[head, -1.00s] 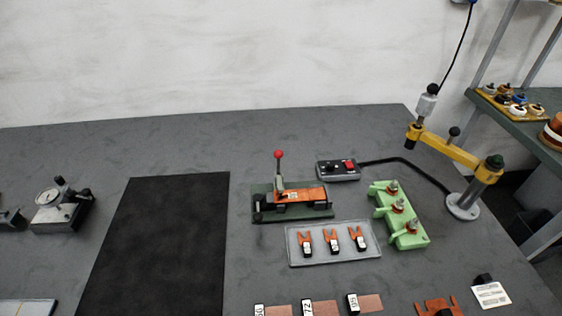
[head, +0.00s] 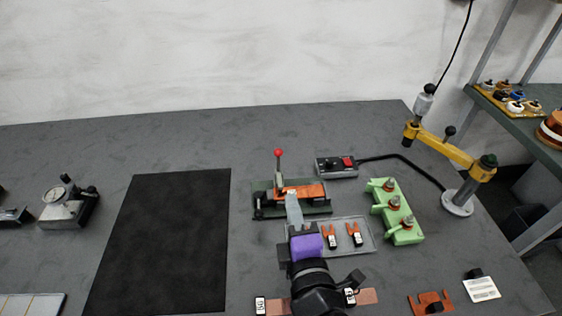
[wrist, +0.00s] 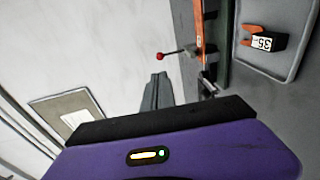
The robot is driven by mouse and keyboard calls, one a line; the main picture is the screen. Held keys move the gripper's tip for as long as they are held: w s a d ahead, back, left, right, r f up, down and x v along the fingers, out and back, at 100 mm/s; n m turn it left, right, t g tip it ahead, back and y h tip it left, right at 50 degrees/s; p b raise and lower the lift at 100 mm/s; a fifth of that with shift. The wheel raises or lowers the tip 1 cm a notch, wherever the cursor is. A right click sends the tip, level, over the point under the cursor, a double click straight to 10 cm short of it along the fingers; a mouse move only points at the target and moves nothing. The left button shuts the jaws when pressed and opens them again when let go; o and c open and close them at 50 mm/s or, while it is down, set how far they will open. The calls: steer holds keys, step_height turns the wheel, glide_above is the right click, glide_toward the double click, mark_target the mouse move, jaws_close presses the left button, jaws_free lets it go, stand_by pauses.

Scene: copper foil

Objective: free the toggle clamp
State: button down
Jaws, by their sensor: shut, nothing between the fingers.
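The toggle clamp (head: 278,170) has an upright lever with a red ball knob. It stands on a dark green fixture base (head: 320,211) with an orange copper bar (head: 308,191) across it. My gripper (head: 292,194) reaches up from the front with its fingers together and empty. In the head view its tips overlap the front of the fixture, just right of the lever's foot; whether they touch is unclear. In the wrist view the red knob (wrist: 159,56) lies just beyond my gripper (wrist: 158,78), apart from it.
A grey tray (head: 371,234) with orange forked pieces lies in front of the fixture, partly hidden by my arm. A green block with several studs (head: 398,225) and a control box (head: 337,168) are to the right.

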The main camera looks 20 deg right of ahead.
mark_target(278, 155)
steer(key=p+x, duration=0.2)
steer(key=x, duration=1.2)
steer(key=shift+p, duration=0.35)
steer(key=shift+a+r, duration=0.1)
